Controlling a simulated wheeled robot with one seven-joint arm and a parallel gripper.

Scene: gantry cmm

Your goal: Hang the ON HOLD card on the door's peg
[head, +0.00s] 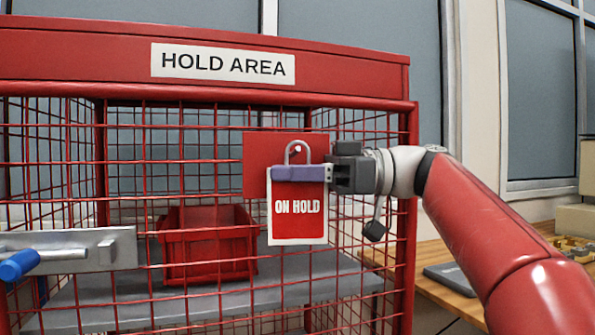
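The ON HOLD card (298,225) is red with a white border and has a grey wire loop (297,147) at its top. My gripper (300,173) reaches in from the right and is shut on the card's upper edge, with the card hanging upright. Behind it is a red plate (257,160) on the door of the red mesh cage (130,200). A small white peg tip (298,149) shows inside the loop in the head view. I cannot tell whether the loop is around the peg or in front of it.
A HOLD AREA sign (222,64) is on the cage's top beam. A red bin (210,255) stands on a grey shelf inside. A door latch with a blue handle (18,265) sticks out at left. A wooden table (450,265) is at right, behind my arm.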

